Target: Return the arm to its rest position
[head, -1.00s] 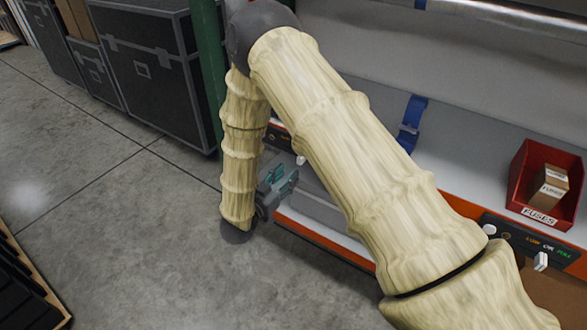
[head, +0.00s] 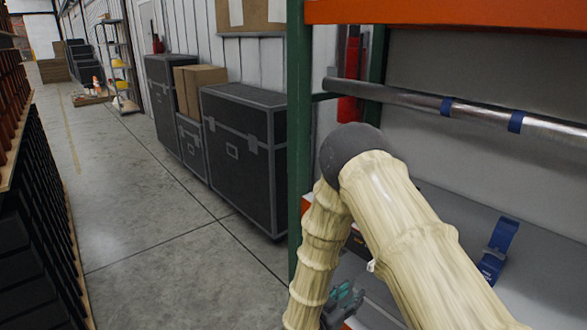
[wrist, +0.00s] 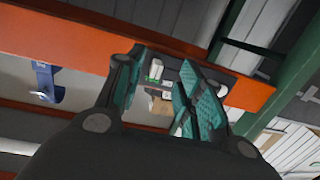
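My arm, in a pale ribbed cover, rises from the lower right of the head view to a dark elbow and folds down on the left. My gripper (head: 343,300) shows only partly at the bottom edge of the head view, beside the lower arm link. In the wrist view my gripper (wrist: 165,95) has its two teal-padded fingers apart. Nothing is held between them; an orange beam (wrist: 60,50) and small items of the rack show beyond the gap.
A green rack post (head: 299,130) stands just left of my elbow. A blue strap (head: 497,250) is on the grey shelf, and a metal bar (head: 430,100) runs above. Black cases (head: 245,150) line the wall. Open concrete floor (head: 150,240) lies left; dark stacked totes (head: 40,220) edge it.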

